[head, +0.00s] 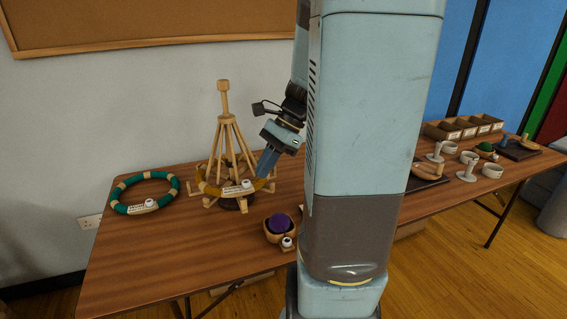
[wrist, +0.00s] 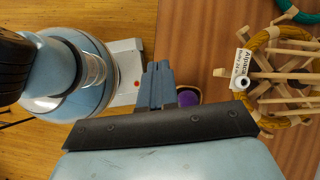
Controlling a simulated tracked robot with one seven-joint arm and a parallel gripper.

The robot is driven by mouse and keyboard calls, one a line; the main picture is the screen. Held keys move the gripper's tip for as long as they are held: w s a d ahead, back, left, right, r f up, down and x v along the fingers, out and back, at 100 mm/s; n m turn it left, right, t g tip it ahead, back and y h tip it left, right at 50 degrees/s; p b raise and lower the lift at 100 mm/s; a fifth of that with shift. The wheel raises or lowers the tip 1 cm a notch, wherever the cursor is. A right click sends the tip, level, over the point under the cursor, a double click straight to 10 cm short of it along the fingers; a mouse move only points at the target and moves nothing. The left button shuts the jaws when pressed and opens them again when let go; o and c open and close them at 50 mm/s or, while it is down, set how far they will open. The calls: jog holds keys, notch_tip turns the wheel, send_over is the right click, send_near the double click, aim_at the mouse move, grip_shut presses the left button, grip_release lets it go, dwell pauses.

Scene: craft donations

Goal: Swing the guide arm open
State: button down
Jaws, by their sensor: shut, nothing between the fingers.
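My gripper (head: 265,166) is shut and empty, pointing down in front of the wooden yarn swift (head: 227,128). In the wrist view its closed fingers (wrist: 157,78) are above the table's edge, left of the swift and apart from it. The swift holds a yellow skein (wrist: 262,43) with a white label reading "Alpaca". No guide arm can be picked out with certainty. A wooden piece (head: 424,171) on a dark board (head: 428,184) shows beside my column, which hides part of it.
A bowl (head: 273,235) with a purple ball (head: 280,223) stands near the table's front edge. A green skein ring (head: 119,193) lies at left. White cups (head: 492,171), a second dark board (head: 517,152) and divided boxes (head: 461,129) stand at right. Bare tabletop (head: 150,250) lies front left.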

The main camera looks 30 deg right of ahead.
jog(key=w+d+f+m+t+y, duration=0.2)
jog(key=d+f+m+t+y, duration=0.15)
jog(key=d+m, duration=0.45)
jog(key=w+d+f+m+t+y, duration=0.1)
jog(key=d+f+m+t+y, duration=0.1)
jog(key=d+f+m+t, duration=0.45)
jog(key=s+d+f+m+t+h, duration=0.3)
jog(key=d+f+m+t, duration=0.15)
jog(key=d+m, duration=0.5)
jog(key=s+d+f+m+t+h, duration=0.3)
jog(key=s+d+f+m+t, duration=0.15)
jog(key=d+m, duration=0.5)
jog(key=x, duration=1.4)
jog(key=shift+w+f+n+g, duration=0.25)
jog(key=shift+w+n+g, duration=0.05)
jog(key=shift+w+n, duration=0.15)
jog(key=shift+s, duration=0.1)
